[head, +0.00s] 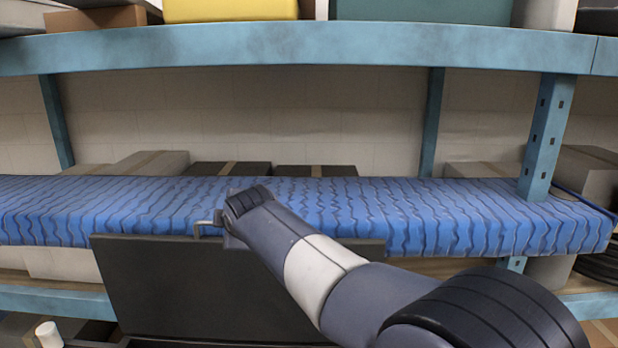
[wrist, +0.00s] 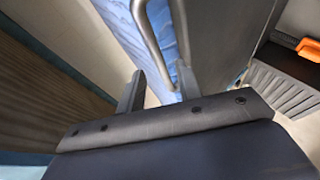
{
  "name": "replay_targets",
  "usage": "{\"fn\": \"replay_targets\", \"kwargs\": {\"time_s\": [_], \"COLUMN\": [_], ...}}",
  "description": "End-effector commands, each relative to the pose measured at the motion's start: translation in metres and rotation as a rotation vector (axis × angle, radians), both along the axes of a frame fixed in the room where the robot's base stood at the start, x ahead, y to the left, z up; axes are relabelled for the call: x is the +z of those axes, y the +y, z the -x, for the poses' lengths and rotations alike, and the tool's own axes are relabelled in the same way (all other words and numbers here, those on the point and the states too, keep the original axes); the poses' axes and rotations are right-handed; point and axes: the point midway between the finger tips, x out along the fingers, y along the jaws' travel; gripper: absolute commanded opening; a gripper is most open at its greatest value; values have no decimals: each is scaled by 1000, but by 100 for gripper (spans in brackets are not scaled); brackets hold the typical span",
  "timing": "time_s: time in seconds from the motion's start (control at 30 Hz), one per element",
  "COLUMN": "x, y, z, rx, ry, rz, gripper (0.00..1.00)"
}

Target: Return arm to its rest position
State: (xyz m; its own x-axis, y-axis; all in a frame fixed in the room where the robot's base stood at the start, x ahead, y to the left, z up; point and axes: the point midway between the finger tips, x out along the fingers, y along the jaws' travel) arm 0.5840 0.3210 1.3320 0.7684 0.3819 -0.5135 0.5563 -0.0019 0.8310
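My arm (head: 320,275) reaches from the lower right up to the blue wavy-striped shelf. My gripper (head: 226,229) is near the top edge of a dark upright panel (head: 200,290), and its fingers are hard to make out there. In the wrist view my gripper (wrist: 157,88) has two dark fingers standing apart, with no object between them. A bent grey metal handle (wrist: 146,40) lies just beyond the fingertips, beside a grey panel (wrist: 215,45). I cannot tell whether a finger touches it.
The blue shelf (head: 450,215) runs across the view, with boxes (head: 230,168) behind it. A teal upright post (head: 547,135) stands at right and a teal upper beam (head: 300,47) spans above. A white cylinder (head: 48,335) is at lower left. An orange item (wrist: 309,48) is at the wrist view's right.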

Motion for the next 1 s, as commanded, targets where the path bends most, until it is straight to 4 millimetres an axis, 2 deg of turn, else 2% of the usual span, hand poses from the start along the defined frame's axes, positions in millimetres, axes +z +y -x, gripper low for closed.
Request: {"fn": "replay_targets", "kwargs": {"time_s": [0.2,0.4,1.0], "x": [-14,-23,-25], "y": [12,18,18], "z": [-24,-36,-35], "rx": [0,0,0], "ry": [2,1,2], "rz": [1,0,1], "gripper": [34,34,34]}}
